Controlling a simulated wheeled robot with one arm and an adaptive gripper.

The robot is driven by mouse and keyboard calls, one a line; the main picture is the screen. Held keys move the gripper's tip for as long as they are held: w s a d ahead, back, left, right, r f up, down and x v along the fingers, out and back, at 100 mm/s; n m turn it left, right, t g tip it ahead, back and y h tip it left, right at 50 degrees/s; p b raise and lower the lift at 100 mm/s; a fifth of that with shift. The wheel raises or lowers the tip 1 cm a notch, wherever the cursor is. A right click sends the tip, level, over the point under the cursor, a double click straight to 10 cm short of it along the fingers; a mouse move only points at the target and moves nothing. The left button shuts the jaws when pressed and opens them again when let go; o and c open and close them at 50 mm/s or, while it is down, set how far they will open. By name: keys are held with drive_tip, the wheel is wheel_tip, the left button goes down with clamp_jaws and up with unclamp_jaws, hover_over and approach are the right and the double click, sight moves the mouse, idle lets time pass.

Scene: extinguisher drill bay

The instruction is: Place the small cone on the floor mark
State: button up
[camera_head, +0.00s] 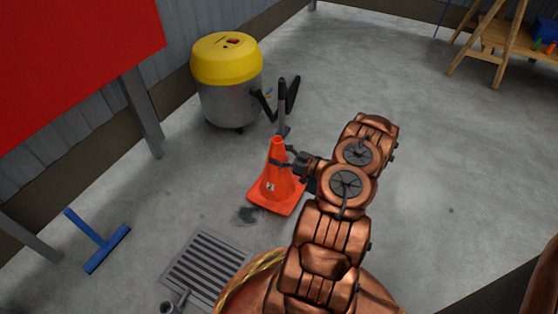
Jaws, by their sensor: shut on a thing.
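The small orange cone (273,187) stands upright near the middle of the camera view, with a square base and a small pale label. My gripper (280,160) is shut on its upper part, reaching in from the right. I cannot tell whether the base touches the floor or hangs just above it. A dark smudge (247,215) is on the concrete just left of and below the base. I cannot tell whether it is the floor mark; no other clear mark shows.
A yellow-lidded drum vacuum (228,85) with a black hose stands behind the cone. A wooden trestle (490,45) stands far right. Open floor lies at right.

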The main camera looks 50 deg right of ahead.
wheel_tip(320, 180, down, 2)
drive_tip(key=shift+f+b, duration=0.2)
drive_tip(key=shift+b, duration=0.3)
drive_tip(key=o, duration=1.8)
drive_tip(key=shift+r, duration=0.1)
drive_tip(key=shift+s, duration=0.1)
